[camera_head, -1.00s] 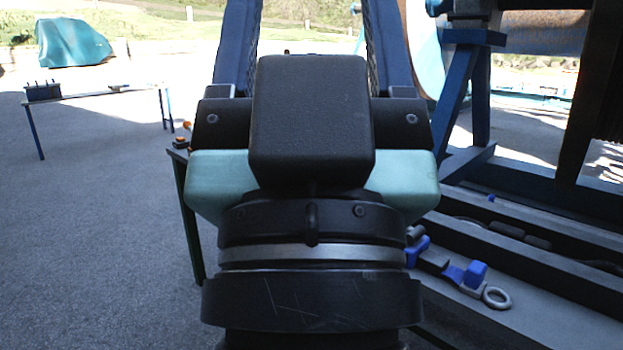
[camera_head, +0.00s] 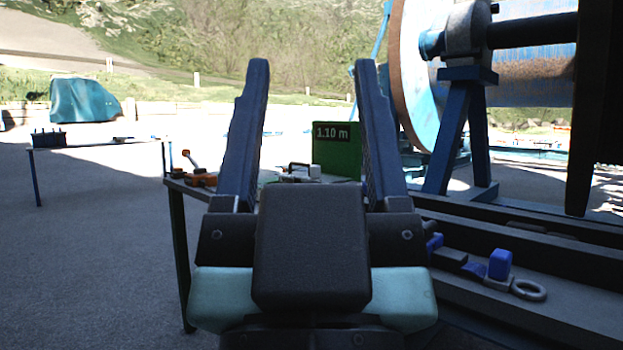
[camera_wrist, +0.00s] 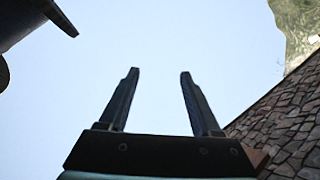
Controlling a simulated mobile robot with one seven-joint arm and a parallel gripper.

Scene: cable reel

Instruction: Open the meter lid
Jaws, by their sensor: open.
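A green box with a dark display reading "1.10 m" (camera_head: 335,148), which looks like the meter, stands on a table in the head view, seen between my fingers. Its lower part and right edge are partly hidden by my gripper, and I cannot make out a separate lid. My gripper (camera_head: 312,66) is open and empty, its two fingers pointing up in the picture, nearer to the camera than the box. In the wrist view the gripper (camera_wrist: 160,73) has only sky between its fingers; the meter does not show there.
The table (camera_head: 178,188) also holds orange-handled tools (camera_head: 200,178) and a small white item (camera_head: 297,173). A large cable reel (camera_head: 415,80) on a blue stand (camera_head: 447,140) is at right. A ledge (camera_head: 475,290) with blue parts and a metal ring (camera_head: 529,290) lies below it.

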